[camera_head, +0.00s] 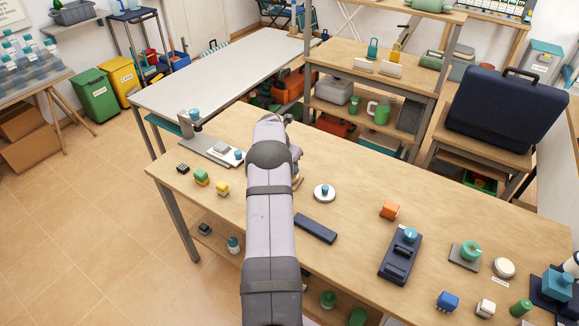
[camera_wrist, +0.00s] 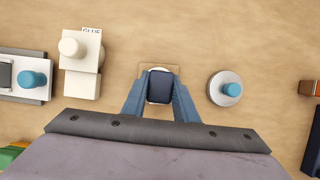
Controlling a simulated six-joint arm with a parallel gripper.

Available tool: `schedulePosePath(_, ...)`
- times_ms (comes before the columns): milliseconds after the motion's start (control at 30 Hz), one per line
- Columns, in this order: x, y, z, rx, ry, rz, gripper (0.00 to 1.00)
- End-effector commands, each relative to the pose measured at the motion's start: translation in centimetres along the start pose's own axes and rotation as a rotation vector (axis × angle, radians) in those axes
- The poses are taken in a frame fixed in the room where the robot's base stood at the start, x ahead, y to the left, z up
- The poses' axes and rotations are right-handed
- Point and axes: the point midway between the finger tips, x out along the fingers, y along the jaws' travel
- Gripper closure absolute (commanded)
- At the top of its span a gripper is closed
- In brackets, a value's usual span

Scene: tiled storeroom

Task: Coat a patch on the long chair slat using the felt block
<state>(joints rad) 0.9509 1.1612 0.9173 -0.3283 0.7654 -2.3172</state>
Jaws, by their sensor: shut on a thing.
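My gripper (camera_wrist: 160,98) is shut on a small dark navy block, which I take as the felt block (camera_wrist: 159,86). In the wrist view it sits between the two blue fingers, over a small tan wooden piece (camera_wrist: 173,70) with a pale part showing; whether the block touches it I cannot tell. In the head view my arm hides the fingers and block. A long flat dark navy bar (camera_head: 315,228) lies on the bench just right of my arm. I cannot tell for sure which piece is the chair slat.
A white stand with a pale knob (camera_wrist: 80,62), by a GLUE label (camera_wrist: 91,30), is left of my gripper. A white disc with a blue knob (camera_wrist: 226,88) is to its right. An orange block (camera_head: 390,210) and dark knobbed tray (camera_head: 400,257) stand farther right. Bare bench lies between.

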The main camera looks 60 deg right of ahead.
Motion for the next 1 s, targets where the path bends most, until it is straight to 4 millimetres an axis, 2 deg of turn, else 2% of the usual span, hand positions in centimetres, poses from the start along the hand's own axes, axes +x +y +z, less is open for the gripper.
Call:
schedulePosePath(100,-1.2,0.0,0.5,0.0,-0.002,0.001,0.92)
schedulePosePath(700,-5.2,0.0,2.2,0.0,-0.002,0.001,0.92)
schedulePosePath(1000,-5.9,0.0,2.5,0.0,-0.002,0.001,0.92)
